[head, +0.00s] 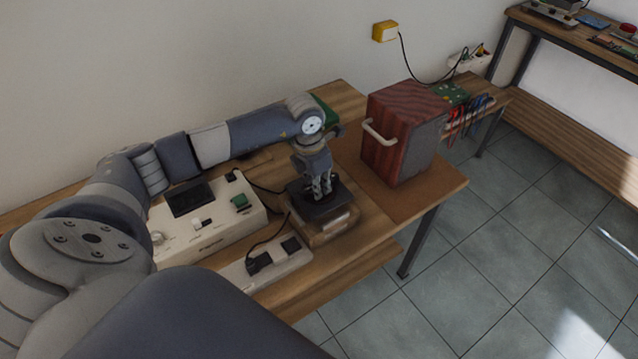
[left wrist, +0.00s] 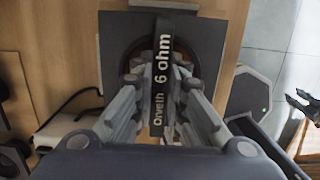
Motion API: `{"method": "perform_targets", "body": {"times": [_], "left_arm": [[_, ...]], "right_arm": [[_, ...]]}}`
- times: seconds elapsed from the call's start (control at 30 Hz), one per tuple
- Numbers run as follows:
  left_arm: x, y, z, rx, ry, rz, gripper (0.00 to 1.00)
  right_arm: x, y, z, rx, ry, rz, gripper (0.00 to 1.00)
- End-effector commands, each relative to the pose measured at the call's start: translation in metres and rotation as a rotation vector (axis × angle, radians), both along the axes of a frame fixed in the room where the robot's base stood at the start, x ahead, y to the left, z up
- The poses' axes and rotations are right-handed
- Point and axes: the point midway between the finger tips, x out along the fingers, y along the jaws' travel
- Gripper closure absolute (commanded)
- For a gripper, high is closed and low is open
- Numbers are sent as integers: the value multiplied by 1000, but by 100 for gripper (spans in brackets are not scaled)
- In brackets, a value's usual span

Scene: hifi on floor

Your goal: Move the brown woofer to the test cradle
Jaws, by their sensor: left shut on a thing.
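My left gripper (head: 320,193) points down and is shut on the dark strap (left wrist: 160,75) across the woofer. The strap reads "Orveth 6 ohm". The woofer (head: 310,207) has a square black frame, which also shows in the left wrist view (left wrist: 118,35); a brownish ring shows inside it, and the fingers hide much of the face. In the head view the woofer is level over a wooden block (head: 325,228). I cannot tell whether they touch, nor whether this block is the test cradle. A dark pronged shape at the left wrist view's right edge may be my right gripper.
A red wood-grain speaker cabinet (head: 404,130) with a pale handle stands right of the gripper. A beige amplifier box (head: 205,240) and a power strip (head: 290,268) with black plugs lie left and in front. Cables run near the block. The tiled floor is clear.

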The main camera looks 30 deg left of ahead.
Motion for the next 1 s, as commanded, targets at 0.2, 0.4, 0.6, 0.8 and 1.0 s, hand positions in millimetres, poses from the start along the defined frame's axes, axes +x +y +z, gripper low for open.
{"method": "perform_targets", "body": {"times": [0.2,0.4,0.6,0.8,1.0], "left_arm": [[1,0,-6,-1,-5,0,100],[1,0,-12,-1,-5,0,100],[1,0,-18,-1,-5,0,100],[1,0,-25,-1,-4,0,100],[1,0,-31,-1,-4,0,100]], "right_arm": [[0,0,-7,0,0,0,60],[0,0,-12,0,0,0,60],[0,0,-18,0,0,0,60],[0,0,-23,1,0,0,60],[0,1,-28,1,0,0,60]]}}
